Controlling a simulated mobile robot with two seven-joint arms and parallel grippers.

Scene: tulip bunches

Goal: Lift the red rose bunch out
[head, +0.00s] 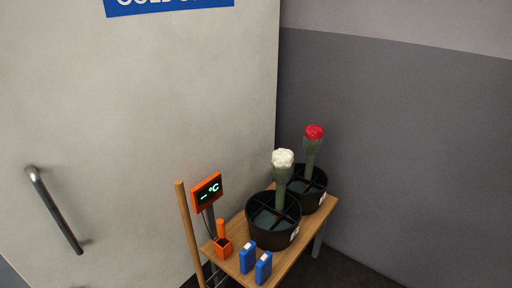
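The red rose bunch (314,133) stands upright in the rear black bucket (324,194), its green-wrapped stems reaching down into the bucket. A white bunch (283,158) stands in the nearer black bucket (287,236), in front and to the left of the red one. The lower ends of the stems are hidden inside the buckets. Neither of my grippers is in the head view.
The buckets stand on a small wooden table (231,264). Two blue boxes (248,257), an orange holder (223,248) and an orange-framed temperature display (207,192) are at its near left. A wooden post (190,236) rises beside it. A pale door (150,110) and grey wall (420,150) are behind.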

